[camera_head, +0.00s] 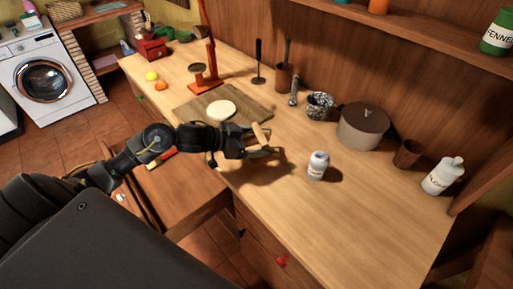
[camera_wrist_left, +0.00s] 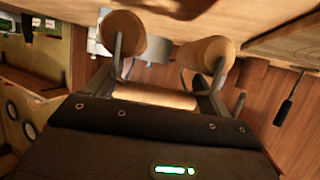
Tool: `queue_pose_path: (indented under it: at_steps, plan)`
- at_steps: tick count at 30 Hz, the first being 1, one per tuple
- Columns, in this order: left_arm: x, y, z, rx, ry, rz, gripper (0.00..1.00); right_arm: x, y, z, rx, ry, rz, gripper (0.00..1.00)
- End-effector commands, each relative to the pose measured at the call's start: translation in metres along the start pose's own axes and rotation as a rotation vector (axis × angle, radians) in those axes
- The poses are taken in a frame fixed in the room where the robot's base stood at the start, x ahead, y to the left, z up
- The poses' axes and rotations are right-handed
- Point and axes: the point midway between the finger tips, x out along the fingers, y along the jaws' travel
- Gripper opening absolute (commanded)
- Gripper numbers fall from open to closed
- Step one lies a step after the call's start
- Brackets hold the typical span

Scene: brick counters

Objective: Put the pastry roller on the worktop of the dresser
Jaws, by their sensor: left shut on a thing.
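The pastry roller (camera_head: 260,133) is a light wooden tool with more than one rounded end. My left gripper (camera_head: 258,148) is shut on it and holds it over the dresser worktop (camera_head: 290,210), near the front edge. The roller seems raised, with a dark shadow on the wood below. In the left wrist view, a wooden bar of the roller (camera_wrist_left: 155,97) lies across between the fingers (camera_wrist_left: 160,80), and two thick rounded wooden ends show beyond it. The gripper hides part of the roller in the head view. My right gripper is in neither view.
A cutting board (camera_head: 251,107) with a round of dough (camera_head: 221,110) lies behind the gripper. A small white jar (camera_head: 318,166) stands just right of it. A lidded pot (camera_head: 363,127), brown cup (camera_head: 408,154) and white bottle (camera_head: 443,176) stand farther right. The front-right worktop is clear.

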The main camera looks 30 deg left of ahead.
Motion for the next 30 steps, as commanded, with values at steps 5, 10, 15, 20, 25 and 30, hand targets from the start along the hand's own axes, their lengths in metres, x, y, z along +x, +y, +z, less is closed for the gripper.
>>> queue_pose_path:
  at_steps: [5,10,15,20,25,30]
  plan:
    - [0.004,0.0,0.001,-0.002,0.003,-0.001,0.52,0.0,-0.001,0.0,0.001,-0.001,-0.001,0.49]
    - [0.018,0.001,0.02,-0.006,-0.001,0.0,0.52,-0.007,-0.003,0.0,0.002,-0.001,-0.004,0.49]
    - [0.023,0.0,0.033,-0.001,0.002,-0.001,0.52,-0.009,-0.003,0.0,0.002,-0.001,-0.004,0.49]
    - [0.024,0.0,0.034,0.0,0.002,-0.001,0.52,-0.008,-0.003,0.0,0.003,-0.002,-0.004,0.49]
    - [0.024,0.0,0.036,0.0,0.002,-0.001,0.52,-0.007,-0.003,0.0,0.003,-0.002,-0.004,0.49]
    - [0.026,0.001,0.041,-0.001,0.001,0.0,0.52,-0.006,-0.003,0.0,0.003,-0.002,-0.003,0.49]
